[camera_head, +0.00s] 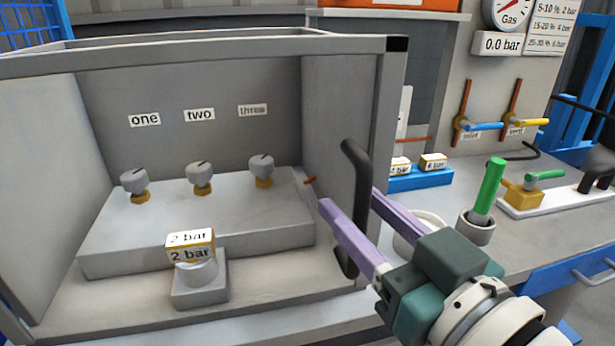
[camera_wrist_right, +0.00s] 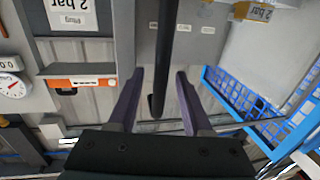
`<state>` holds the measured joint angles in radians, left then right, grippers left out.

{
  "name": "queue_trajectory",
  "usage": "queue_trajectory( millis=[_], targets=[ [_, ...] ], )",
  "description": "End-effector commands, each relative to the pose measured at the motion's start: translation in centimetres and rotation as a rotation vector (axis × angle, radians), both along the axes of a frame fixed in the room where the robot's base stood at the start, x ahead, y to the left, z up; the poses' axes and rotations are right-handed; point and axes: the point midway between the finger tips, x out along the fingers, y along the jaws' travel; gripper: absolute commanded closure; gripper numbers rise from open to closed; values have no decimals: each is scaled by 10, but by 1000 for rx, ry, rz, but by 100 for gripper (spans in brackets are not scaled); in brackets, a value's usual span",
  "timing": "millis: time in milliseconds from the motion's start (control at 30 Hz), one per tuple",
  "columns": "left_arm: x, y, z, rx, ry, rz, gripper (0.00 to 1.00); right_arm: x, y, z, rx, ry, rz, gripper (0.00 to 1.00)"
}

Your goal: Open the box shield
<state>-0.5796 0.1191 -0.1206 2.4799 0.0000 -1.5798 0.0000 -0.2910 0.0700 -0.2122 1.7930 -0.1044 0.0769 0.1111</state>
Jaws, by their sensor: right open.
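The box (camera_head: 90,62) is a grey frame on the left, with a handle (camera_head: 356,165), a tall black bar, at its right front edge. I cannot tell whether a clear pane fills its front. My right gripper (camera_head: 352,199) is open, its two lavender fingers on either side of the handle. In the right wrist view the handle (camera_wrist_right: 166,45) runs between the fingers of the right gripper (camera_wrist_right: 160,73), with gaps showing on both sides. My left gripper is not in view.
Inside the box are three knobs (camera_head: 199,178) on a grey step and a "2 bar" block (camera_head: 190,245) on a stand. To the right are a blue tray (camera_head: 420,180), a cup with a green rod (camera_head: 487,190), and a gas gauge (camera_head: 511,10).

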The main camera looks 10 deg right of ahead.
Motion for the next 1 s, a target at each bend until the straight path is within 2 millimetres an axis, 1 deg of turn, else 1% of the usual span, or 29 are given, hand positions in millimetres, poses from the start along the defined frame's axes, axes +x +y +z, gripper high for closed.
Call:
queue_trajectory(
  millis=[100, 533, 567, 1000],
  targets=[
    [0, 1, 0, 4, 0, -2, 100, 0, 0, 0, 0, 0, 0, 50],
    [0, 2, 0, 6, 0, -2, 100, 0, 0, 0, 0, 0, 0, 99],
    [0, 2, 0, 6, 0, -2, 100, 0, 0, 0, 0, 0, 0, 100],
    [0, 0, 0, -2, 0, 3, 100, 0, 0, 0, 0, 0, 0, 100]
  ],
)
